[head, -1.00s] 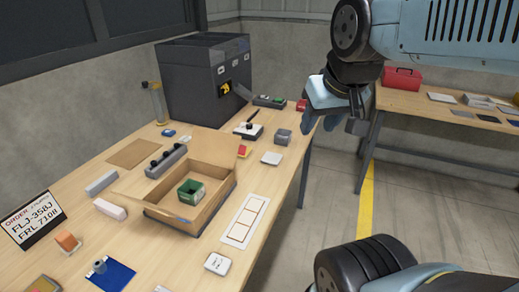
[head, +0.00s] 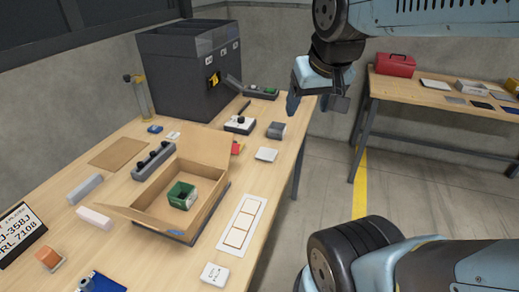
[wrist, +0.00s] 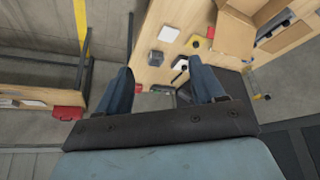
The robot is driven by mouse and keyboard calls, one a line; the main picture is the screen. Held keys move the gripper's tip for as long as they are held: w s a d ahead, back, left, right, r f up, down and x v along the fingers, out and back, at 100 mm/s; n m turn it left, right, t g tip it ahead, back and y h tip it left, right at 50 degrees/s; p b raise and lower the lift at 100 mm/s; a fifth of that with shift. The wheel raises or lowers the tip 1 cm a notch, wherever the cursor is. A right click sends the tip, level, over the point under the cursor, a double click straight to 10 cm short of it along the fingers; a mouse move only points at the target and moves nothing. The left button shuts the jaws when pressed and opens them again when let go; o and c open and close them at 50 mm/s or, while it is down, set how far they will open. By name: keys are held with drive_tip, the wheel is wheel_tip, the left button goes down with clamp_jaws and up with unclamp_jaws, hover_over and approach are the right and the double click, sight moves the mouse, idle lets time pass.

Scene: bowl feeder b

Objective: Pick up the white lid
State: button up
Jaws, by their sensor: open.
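A flat, pale white square piece (head: 266,154), which looks like the white lid, lies near the right edge of the wooden table, in front of a dark grey block. In the wrist view the white piece (wrist: 168,34) shows ahead of the space between the fingers, near the table edge. My gripper (head: 316,100) is open and empty. It hangs in the air above and beyond the white piece, by the table's right edge. In the wrist view its two blue fingers (wrist: 160,82) stand wide apart, with nothing between them.
The dark grey block (head: 276,130) sits close behind the white piece. An open cardboard box (head: 215,212) holds a green container (head: 182,195). A white framed strip (head: 242,225) and a small white labelled box (head: 214,275) lie nearer. A tall dark machine (head: 187,75) stands behind.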

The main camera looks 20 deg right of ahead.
drive_tip(key=o, duration=0.6)
drive_tip(key=w+f+m, duration=0.1)
drive_tip(key=w+f, duration=0.1)
drive_tip(key=w, duration=0.2)
drive_tip(key=w+f+m+h, duration=0.1)
drive_tip(key=w+f, duration=0.1)
drive_tip(key=w, duration=0.2)
drive_tip(key=w+d+f+m+g+h, duration=0.1)
drive_tip(key=w+f, duration=0.1)
drive_tip(key=w, duration=0.2)
drive_tip(key=shift+w+f+m, duration=0.2)
drive_tip(key=shift+m, duration=0.1)
drive_tip(key=shift+c, duration=0.2)
drive_tip(key=m, duration=0.3)
approach(268, 150)
drive_tip(key=f, duration=0.1)
drive_tip(key=w+d+f, duration=0.1)
drive_tip(key=shift+w+f+g, duration=0.15)
drive_tip(key=shift+f+g, duration=0.25)
drive_tip(key=shift+a+x, duration=0.1)
drive_tip(key=shift+x, duration=1.15)
drive_tip(key=shift+a+x, duration=0.15)
drive_tip(key=shift+x, duration=1.05)
drive_tip(key=shift+w, duration=0.15)
drive_tip(key=shift+c, duration=0.2)
